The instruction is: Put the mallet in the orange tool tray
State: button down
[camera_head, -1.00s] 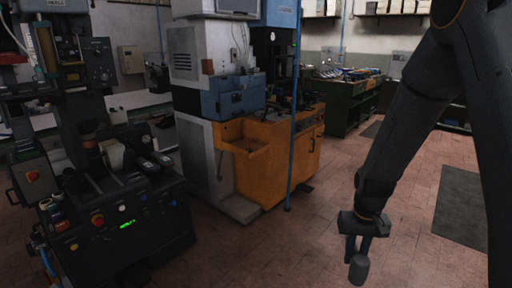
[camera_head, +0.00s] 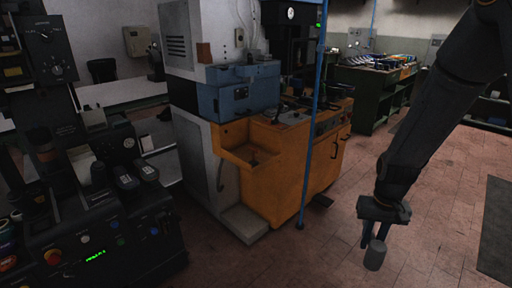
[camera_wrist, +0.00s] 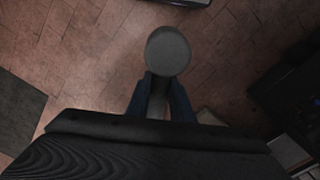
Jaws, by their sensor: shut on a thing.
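My gripper (camera_head: 374,238) hangs at the right over the floor, shut on the mallet (camera_head: 375,255). The mallet shows as a grey cylindrical head at the fingertips; in the wrist view its round grey head (camera_wrist: 168,51) is just beyond the blue fingers (camera_wrist: 160,95). Most of its handle is hidden between the fingers. The orange tool tray (camera_head: 249,157) juts from the front of the orange cabinet, in the middle of the head view. The gripper is apart from the tray, to its right and lower in the picture.
A thin blue pole (camera_head: 313,120) stands between the tray and my arm. The orange cabinet (camera_head: 290,180) and a grey machine column (camera_head: 200,170) flank the tray. A black machine with a control panel (camera_head: 95,245) fills the lower left. Tiled floor (camera_head: 330,255) is open around the gripper.

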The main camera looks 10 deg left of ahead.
aim_at(248, 151)
jog(key=i, duration=2.5)
jog(key=u, duration=0.2)
